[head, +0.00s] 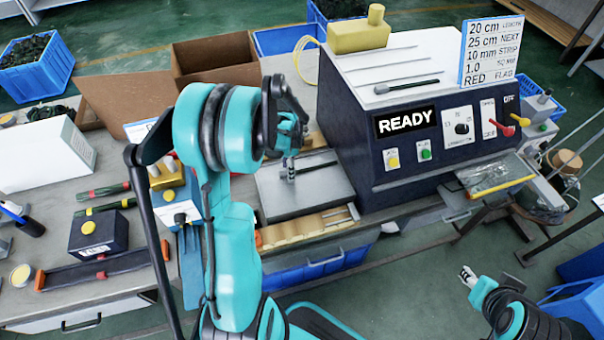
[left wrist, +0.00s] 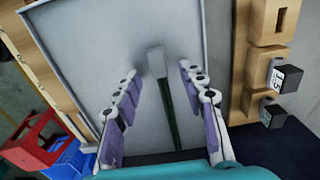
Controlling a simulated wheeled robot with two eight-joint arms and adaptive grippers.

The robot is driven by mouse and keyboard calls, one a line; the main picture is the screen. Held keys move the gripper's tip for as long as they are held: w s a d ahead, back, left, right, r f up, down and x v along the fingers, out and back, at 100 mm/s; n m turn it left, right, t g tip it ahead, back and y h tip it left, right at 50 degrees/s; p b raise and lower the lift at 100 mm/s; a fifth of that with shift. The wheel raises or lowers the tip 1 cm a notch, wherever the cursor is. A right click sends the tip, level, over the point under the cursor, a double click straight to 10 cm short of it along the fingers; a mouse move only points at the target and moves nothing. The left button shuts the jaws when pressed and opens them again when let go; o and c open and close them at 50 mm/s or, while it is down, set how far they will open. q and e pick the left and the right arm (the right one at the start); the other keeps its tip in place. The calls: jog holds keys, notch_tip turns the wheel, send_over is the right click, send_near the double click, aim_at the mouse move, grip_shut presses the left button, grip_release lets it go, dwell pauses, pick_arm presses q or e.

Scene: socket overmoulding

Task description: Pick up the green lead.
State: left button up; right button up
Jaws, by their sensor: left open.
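A dark green lead (left wrist: 168,108) with a grey block-like end lies on the grey metal tray (left wrist: 90,30) in the left wrist view. In the head view, a dark lead (head: 318,167) shows on the same tray (head: 272,203), in front of the machine. My left gripper (head: 290,168) points down over the tray; in the left wrist view (left wrist: 158,92) its fingers are open, one on each side of the lead, with gaps to it. Whether the fingertips touch the tray cannot be told. My right gripper (head: 467,276) is at the lower right, away from the bench.
The dark machine (head: 350,150) showing READY stands right of the tray. A wooden strip (head: 300,232) lies along its front. Bundles with green (head: 105,206) and red (head: 103,191) sleeves, a black box (head: 98,232) and an open carton (head: 215,60) stand to the left.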

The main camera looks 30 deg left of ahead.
pick_arm(q)
jog(key=shift+f, duration=0.4)
jog(key=shift+r, duration=0.1)
grip_shut()
jog(key=shift+r, duration=0.1)
